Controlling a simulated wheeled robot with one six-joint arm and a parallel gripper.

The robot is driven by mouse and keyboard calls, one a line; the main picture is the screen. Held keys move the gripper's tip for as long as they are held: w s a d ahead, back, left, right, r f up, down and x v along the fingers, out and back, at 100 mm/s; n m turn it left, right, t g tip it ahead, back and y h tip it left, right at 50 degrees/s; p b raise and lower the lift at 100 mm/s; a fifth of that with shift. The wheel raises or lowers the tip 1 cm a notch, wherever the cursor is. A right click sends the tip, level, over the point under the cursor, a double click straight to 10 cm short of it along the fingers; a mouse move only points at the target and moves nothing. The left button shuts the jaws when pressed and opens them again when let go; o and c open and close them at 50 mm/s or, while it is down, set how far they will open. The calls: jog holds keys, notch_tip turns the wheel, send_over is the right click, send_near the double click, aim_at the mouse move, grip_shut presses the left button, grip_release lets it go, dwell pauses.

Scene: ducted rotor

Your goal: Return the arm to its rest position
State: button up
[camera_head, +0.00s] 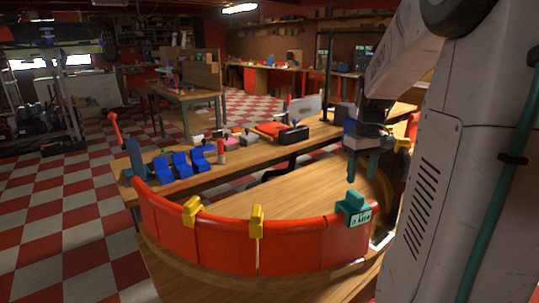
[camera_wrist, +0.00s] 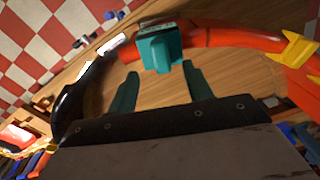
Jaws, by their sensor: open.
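My gripper (camera_head: 362,167) hangs at the right of the head view, above the wooden bench, with its teal fingers pointing down. In the wrist view my gripper (camera_wrist: 160,70) has its two fingers spread apart with nothing between their tips. A teal clamp (camera_head: 353,207) sits on the rim of the red curved duct wall (camera_head: 300,245), in front of and below the gripper. The teal clamp also shows in the wrist view (camera_wrist: 160,48), just beyond the fingertips. The gripper looks apart from it. My arm hides part of the ring's right side.
Yellow clamps (camera_head: 256,220) straddle the duct rim. Several blue clamps (camera_head: 180,164) stand on the bench behind, near a black-and-red tool (camera_head: 293,134). A dark curved segment (camera_wrist: 75,100) shows in the wrist view. The bench inside the ring looks mostly bare.

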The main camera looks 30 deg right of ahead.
jog(key=shift+m, duration=0.3)
jog(key=s+a+n, duration=0.1)
jog(key=s+a, duration=0.3)
jog(key=a, duration=0.6)
jog(key=s+a+r+n+t, duration=0.1)
jog(key=s+a, duration=0.3)
jog(key=a, duration=0.6)
jog(key=s+a+n, duration=0.1)
jog(key=s+a, duration=0.3)
jog(key=a, duration=0.6)
jog(key=shift+a+r, duration=0.15)
jog(key=shift+r, duration=0.15)
jog(key=shift+s, duration=0.1)
jog(key=shift+c, duration=0.3)
